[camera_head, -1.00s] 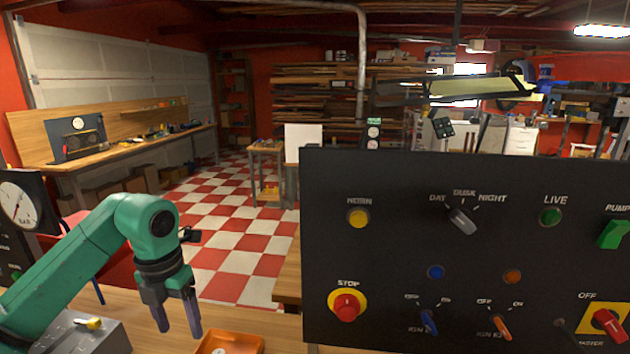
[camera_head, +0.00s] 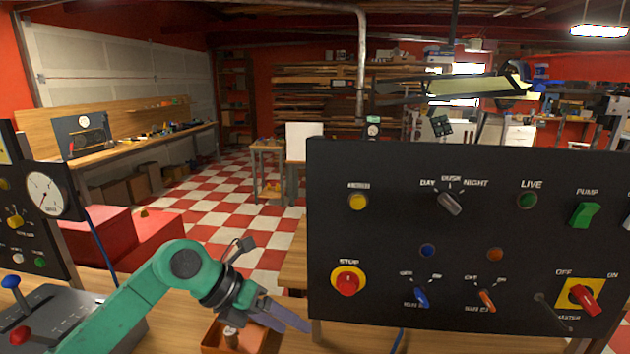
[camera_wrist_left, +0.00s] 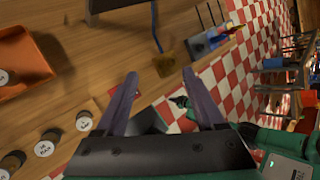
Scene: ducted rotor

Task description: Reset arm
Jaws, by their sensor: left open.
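My left gripper (camera_head: 287,315) is in the lower middle of the head view, just left of the black control panel's (camera_head: 390,235) lower left edge. Its grey fingers point right and down. The left wrist view shows the two fingers (camera_wrist_left: 160,88) spread apart with nothing between them. The green left arm (camera_head: 150,295) is bent, its wrist above the wooden table. My right gripper does not show clearly in either view.
An orange tray (camera_head: 215,335) lies below my left wrist, partly hidden. Several dark cylinders with pale tops (camera_wrist_left: 44,148) stand on the table. A dial gauge (camera_head: 44,193) and a lever box (camera_head: 45,318) are at the left. Open checkered floor (camera_head: 215,217) lies beyond.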

